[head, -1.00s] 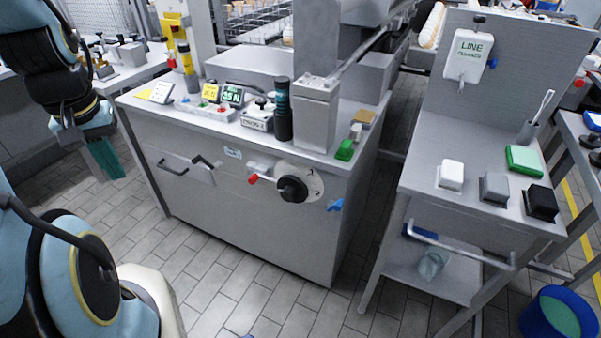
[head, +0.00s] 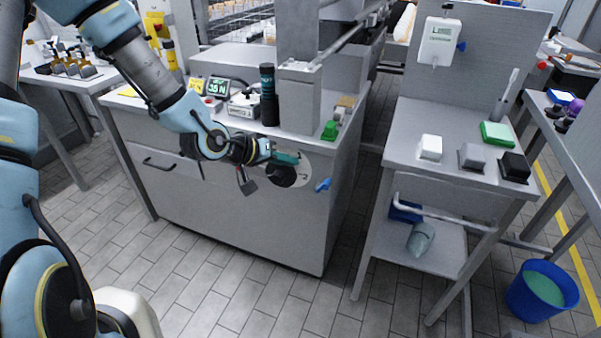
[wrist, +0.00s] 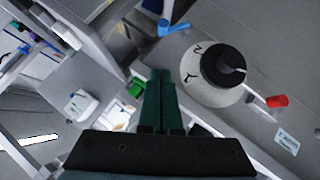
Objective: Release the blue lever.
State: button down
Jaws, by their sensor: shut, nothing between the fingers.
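The blue lever (head: 323,185) sticks out from the front panel of the grey cabinet, right of the round dial; its blue handle also shows in the wrist view (wrist: 174,29). My gripper (head: 297,158) is in front of the cabinet's upper front, to the left of and above the lever, and apart from it. Its green fingers (wrist: 161,85) are together with nothing between them. The black dial knob (wrist: 224,67) is beside the fingers in the wrist view. In the head view the gripper hides part of the dial (head: 288,174).
A red-tipped lever (wrist: 277,101) is on the far side of the dial. A green block (head: 330,130) and a dark bottle (head: 268,95) stand on the cabinet top. A grey side table (head: 455,166) stands to the right, across a floor gap.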

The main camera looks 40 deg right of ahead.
jog(key=p, duration=0.1)
send_near(329, 182)
jog(key=w+d, duration=0.3)
jog(key=shift+s+d+f+p, duration=0.2)
jog(key=shift+s+d+f, duration=0.05)
jog(key=shift+f, duration=0.3)
jog(key=shift+s+d+f+p, duration=0.2)
jog(key=shift+f+p, duration=0.05)
jog(key=shift+f, duration=0.3)
jog(key=shift+s+d+f+p, duration=0.2)
jog(key=shift+s+d+f, duration=0.05)
jog(key=shift+f, duration=0.35)
jog(key=shift+s+d+m+t+y, duration=0.2)
jog(key=shift+s+m+t+y, duration=0.1)
jog(key=shift+s, duration=0.1)
jog(key=shift+s+d+f+y+b, duration=0.15)
jog(key=shift+s+d+y+b, duration=0.15)
jog(key=shift+s+b, duration=0.15)
jog(key=shift+s+d+f+m+t+y+b, duration=0.3)
jog(key=shift+s+d+f+m+t+b, duration=0.05)
jog(key=shift+s+t+b, duration=0.25)
jog(key=shift+s+d+f+m+t+y+b, duration=0.3)
jog(key=shift+s+d+f+m+t+b, duration=0.1)
jog(key=shift+s+t+b, duration=0.15)
jog(key=shift+w, duration=0.15)
